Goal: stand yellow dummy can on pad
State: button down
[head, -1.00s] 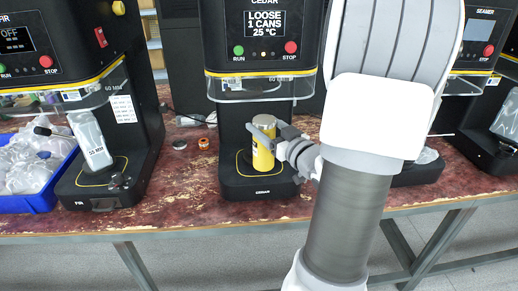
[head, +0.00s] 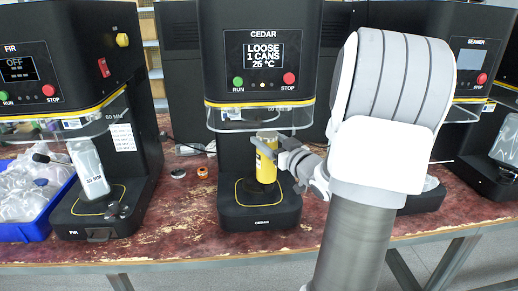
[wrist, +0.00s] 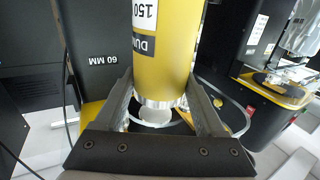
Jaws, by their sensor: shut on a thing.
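The yellow dummy can (head: 267,170) has a silver top and stands upright in front of the CEDAR machine. My gripper (head: 262,146) is shut on it near its upper part, reaching in from the right. In the wrist view the can (wrist: 165,50) lies between the two fingers, with a silver rim and part of a white and dark label showing. The pad (head: 262,201) is the yellow-outlined area on the black CEDAR base. The can's lower end shows over the back half of the pad; I cannot tell whether it touches.
The CEDAR head (head: 263,65) and its clear guard (head: 262,118) overhang the can closely. The FIR machine (head: 90,215) stands left, with a blue bin (head: 30,230) of clear bags. Small round parts (head: 203,172) lie on the red table between the machines.

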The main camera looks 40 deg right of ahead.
jog(key=w, duration=0.4)
jog(key=shift+d, duration=0.15)
jog(key=shift+w+d+f+b, duration=0.1)
jog(key=shift+w+f+b, duration=0.15)
jog(key=shift+f+b, duration=0.45)
jog(key=shift+w+f+b, duration=0.2)
jog(key=shift+f+b, duration=0.05)
jog(key=shift+f, duration=0.8)
jog(key=shift+f, duration=0.2)
grip_release()
jog(key=s+a+p, duration=0.1)
jog(key=s, duration=1.1)
jog(key=shift+a+r+p, duration=0.15)
jog(key=shift+r+p, duration=0.05)
jog(key=shift+p, duration=0.15)
